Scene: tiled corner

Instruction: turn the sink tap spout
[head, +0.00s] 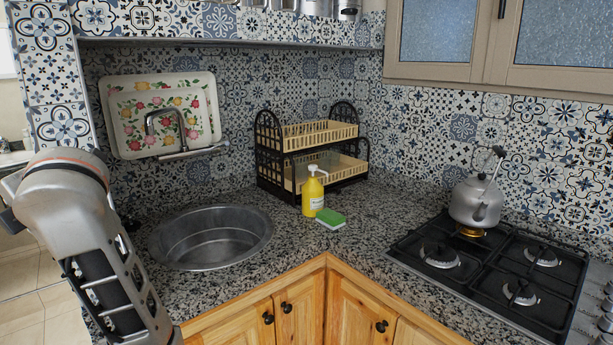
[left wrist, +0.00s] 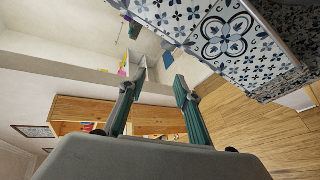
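The sink tap (head: 168,133) is on the tiled wall above the sink, in front of a floral tray. It has a curved upper pipe and a long, thin metal arm reaching right; which part turns is hard to tell. The round metal sink (head: 212,238) is set in the counter below it. My left arm fills the left side of the head view, left of the sink and apart from the tap. In the left wrist view my left gripper (left wrist: 160,79) is open and empty, with its fingers apart. The tap is not in that view. My right gripper is not in view.
A yellow soap bottle (head: 313,194) and a green sponge (head: 331,218) stand right of the sink. Behind them is a dish rack (head: 313,150). A kettle (head: 476,203) sits on the gas hob (head: 500,275). A floral tray (head: 120,95) leans on the wall.

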